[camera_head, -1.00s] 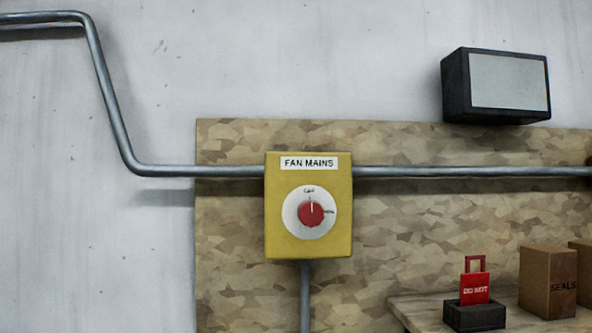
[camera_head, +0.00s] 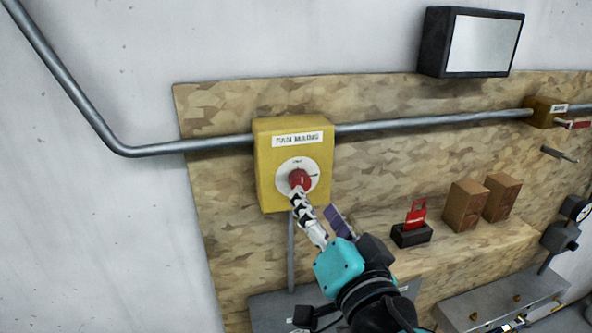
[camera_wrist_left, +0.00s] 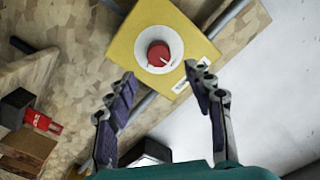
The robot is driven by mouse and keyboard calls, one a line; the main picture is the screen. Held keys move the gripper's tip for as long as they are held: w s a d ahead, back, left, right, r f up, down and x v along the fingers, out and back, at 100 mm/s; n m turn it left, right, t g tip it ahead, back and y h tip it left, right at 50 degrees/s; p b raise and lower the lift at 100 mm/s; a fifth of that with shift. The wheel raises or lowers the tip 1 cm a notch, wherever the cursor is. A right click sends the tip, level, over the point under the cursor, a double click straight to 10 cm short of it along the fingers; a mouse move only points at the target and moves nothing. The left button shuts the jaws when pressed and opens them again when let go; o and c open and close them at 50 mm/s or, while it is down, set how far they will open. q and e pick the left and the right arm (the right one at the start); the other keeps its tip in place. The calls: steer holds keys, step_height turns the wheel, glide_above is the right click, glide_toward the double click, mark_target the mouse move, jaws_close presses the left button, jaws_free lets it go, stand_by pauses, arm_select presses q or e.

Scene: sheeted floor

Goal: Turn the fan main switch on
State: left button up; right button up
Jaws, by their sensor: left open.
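The yellow FAN MAINS switch box (camera_head: 265,165) is mounted on the patterned wall board, with a red rotary knob (camera_head: 300,179) on a white dial. My left gripper (camera_head: 314,208) is in front of the box's lower right part, and one finger overlaps the knob's lower edge in the head view. In the left wrist view, the knob (camera_wrist_left: 158,54) lies ahead, between and just beyond the two spread fingertips (camera_wrist_left: 159,74). The fingers are open and hold nothing. A pale pointer line shows on the knob; the dial's small lettering is too small to read. My right gripper is out of view.
Grey conduit (camera_head: 200,145) runs into both sides of the box and down below it. A shelf (camera_head: 455,252) to the right holds a red tag in a dark base (camera_head: 411,235) and brown boxes (camera_head: 466,206). A dark-framed panel (camera_head: 483,42) hangs above.

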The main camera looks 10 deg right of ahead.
mark_target(303, 185)
arm_select(q)
steer(key=w, duration=0.3)
steer(key=w+p, duration=0.1)
steer(key=w, duration=0.3)
steer(key=shift+w+a+f, duration=0.15)
steer(key=c, duration=1.2)
